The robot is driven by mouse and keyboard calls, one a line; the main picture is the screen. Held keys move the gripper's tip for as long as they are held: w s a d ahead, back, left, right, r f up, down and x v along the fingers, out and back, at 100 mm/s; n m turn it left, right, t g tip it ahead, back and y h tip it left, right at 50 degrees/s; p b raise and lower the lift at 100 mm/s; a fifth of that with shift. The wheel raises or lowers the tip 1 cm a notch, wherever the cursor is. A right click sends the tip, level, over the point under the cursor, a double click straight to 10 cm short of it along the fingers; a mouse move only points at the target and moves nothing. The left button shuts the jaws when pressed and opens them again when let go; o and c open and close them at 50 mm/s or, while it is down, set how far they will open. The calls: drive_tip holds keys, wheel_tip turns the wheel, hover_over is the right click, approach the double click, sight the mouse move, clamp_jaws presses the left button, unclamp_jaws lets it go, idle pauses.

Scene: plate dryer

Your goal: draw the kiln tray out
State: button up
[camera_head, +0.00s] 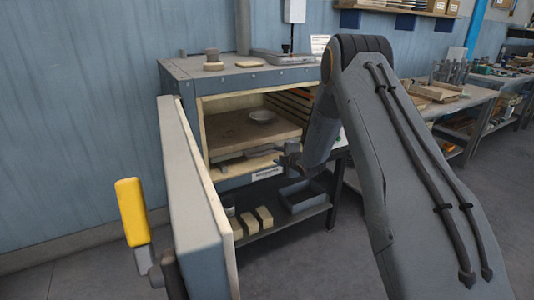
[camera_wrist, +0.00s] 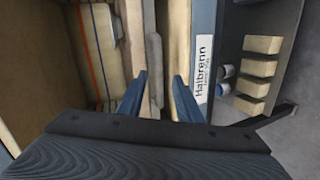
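My gripper (camera_head: 283,155) is at the kiln mouth, in front of the tray's right part. In the wrist view my gripper (camera_wrist: 158,88) is open, with its two blue fingers apart and nothing held. A grey bar (camera_wrist: 155,60), which looks like the tray's handle, lies between and beyond the fingertips. I cannot tell whether they reach it. My arm hides the kiln's right side.
The kiln door (camera_head: 190,180) stands open at the left, with a yellow handle (camera_head: 132,210). A lower shelf holds pale blocks (camera_head: 264,216) and a dark bin (camera_head: 302,195). Workbenches (camera_head: 465,100) stand at the right. The floor before the kiln is clear.

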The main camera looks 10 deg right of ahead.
sight(268, 153)
drive_tip(key=shift+w+a+f+n+t+y, duration=0.25)
drive_tip(key=shift+w+a+f+n, duration=0.25)
drive_tip(key=shift+w, duration=1.05)
drive_tip(key=shift+w+a+f+n+t+y, duration=0.15)
drive_tip(key=shift+w+a+f+n+y, duration=0.25)
drive_tip(key=shift+w, duration=1.15)
drive_tip(key=shift+w+a+f+n+t+y, duration=0.2)
drive_tip(key=shift+w+a+f+n, duration=0.4)
drive_tip(key=shift+w, duration=0.95)
drive_tip(key=shift+f, duration=0.1)
clamp_jaws()
